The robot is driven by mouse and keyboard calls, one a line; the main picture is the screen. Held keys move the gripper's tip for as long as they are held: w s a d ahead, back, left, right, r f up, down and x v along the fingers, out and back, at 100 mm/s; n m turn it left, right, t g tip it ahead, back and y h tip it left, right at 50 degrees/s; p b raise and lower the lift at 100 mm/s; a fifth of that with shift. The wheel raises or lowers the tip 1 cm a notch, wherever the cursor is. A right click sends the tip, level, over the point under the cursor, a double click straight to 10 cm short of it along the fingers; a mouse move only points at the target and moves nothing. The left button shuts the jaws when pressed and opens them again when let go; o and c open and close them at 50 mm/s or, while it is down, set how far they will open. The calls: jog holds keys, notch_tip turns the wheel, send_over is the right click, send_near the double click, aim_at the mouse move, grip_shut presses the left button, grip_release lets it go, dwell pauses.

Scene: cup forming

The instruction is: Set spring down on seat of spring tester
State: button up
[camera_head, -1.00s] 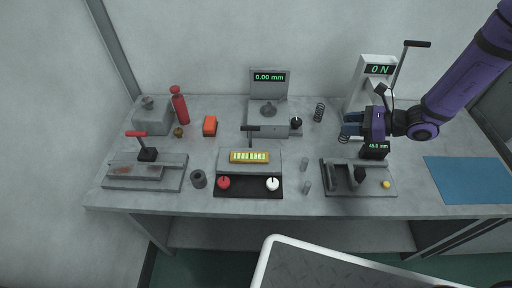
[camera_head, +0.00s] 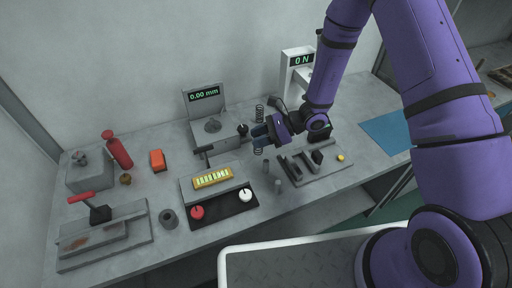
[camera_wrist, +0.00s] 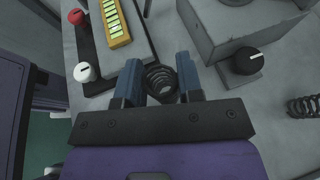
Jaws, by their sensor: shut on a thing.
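My gripper (camera_head: 262,138) is shut on a dark coil spring (camera_wrist: 160,82), with a blue finger on each side of it in the wrist view. The held spring also shows below the fingers in the head view (camera_head: 258,150). The gripper is above the bench, left of and in front of the spring tester (camera_head: 286,75), a pale upright column with a "0 N" display (camera_head: 302,59). My arm hides much of the tester, and its seat cannot be made out. A second spring (camera_head: 260,113) stands on the bench behind the gripper; it also shows at the wrist view's right edge (camera_wrist: 303,107).
A grey gauge reading "0.00 mm" (camera_head: 203,94) with a black knob (camera_wrist: 247,60) stands left of the gripper. Small grey cylinders (camera_head: 266,168) and a dark fixture (camera_head: 318,163) are in front. A blue mat (camera_head: 386,131) lies right, clear of objects.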

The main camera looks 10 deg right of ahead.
jog(key=shift+f, duration=2.35)
jog(key=shift+f, duration=0.1)
jog(key=o, duration=0.7)
jog(key=shift+d+r, duration=0.2)
jog(key=v, duration=1.1)
jog(key=shift+d+r, duration=0.2)
jog(key=shift+d, duration=0.1)
